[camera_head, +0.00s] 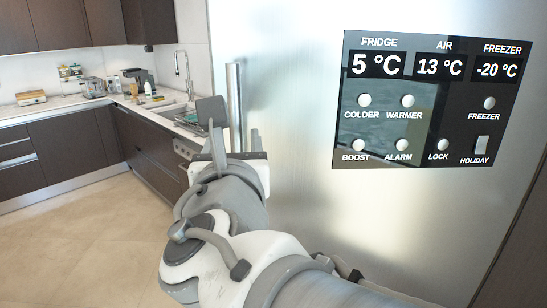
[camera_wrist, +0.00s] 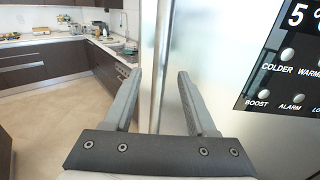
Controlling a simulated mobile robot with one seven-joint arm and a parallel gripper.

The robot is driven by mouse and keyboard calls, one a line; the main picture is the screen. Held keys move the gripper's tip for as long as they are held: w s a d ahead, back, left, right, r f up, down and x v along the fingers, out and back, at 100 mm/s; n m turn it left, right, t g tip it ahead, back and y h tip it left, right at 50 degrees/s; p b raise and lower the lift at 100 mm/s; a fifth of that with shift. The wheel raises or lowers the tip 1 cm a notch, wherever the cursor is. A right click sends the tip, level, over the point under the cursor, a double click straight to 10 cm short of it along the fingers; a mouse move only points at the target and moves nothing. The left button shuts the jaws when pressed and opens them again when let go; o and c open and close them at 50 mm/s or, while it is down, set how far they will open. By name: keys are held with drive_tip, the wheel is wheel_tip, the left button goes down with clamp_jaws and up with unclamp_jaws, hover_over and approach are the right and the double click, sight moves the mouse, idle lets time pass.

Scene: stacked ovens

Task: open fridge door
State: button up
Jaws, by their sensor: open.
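The fridge door (camera_head: 290,200) is a large brushed-metal panel filling the right of the head view, and it looks shut. Its vertical bar handle (camera_head: 234,100) runs near the door's left edge. In the wrist view the handle (camera_wrist: 161,50) stands between my two fingers, running down the middle of the picture. My gripper (camera_head: 236,138) is open, with one finger on each side of the handle line. I cannot tell how deep the bar sits between the fingers, or whether either finger touches it. The handle's lower part is hidden behind my gripper in the head view.
A black control panel (camera_head: 432,100) with temperature readouts is on the door. To the left, a counter (camera_head: 70,101) with a sink, bottles and small appliances runs along dark cabinets (camera_head: 50,160). The tiled floor (camera_head: 80,245) there is clear.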

drive_tip(key=s+d+p, duration=0.1)
drive_tip(key=s, duration=1.1)
drive_tip(key=shift+d+p, duration=0.2)
drive_tip(key=shift+p, duration=0.1)
drive_tip(key=w+d+f+m+g+h, duration=0.2)
drive_tip(key=d+f+m+g+h, duration=0.15)
drive_tip(key=d+m, duration=0.3)
drive_tip(key=w+d+f+m+g+h, duration=0.2)
drive_tip(key=d+f+m, duration=0.25)
drive_tip(key=m, duration=0.25)
drive_tip(key=s+d+f+m+g+y, duration=0.1)
drive_tip(key=d+f+m+g+y, duration=0.1)
drive_tip(key=m, duration=1)
drive_tip(key=s+d+f+m+g+y, duration=0.1)
drive_tip(key=d+f+m+g, duration=0.4)
drive_tip(key=m, duration=0.6)
wheel_tip(320, 180, down, 2)
drive_tip(key=shift+s+d+f+m+y, duration=0.1)
drive_tip(key=shift+s+d+m+y, duration=0.25)
drive_tip(key=shift+s+d, duration=0.35)
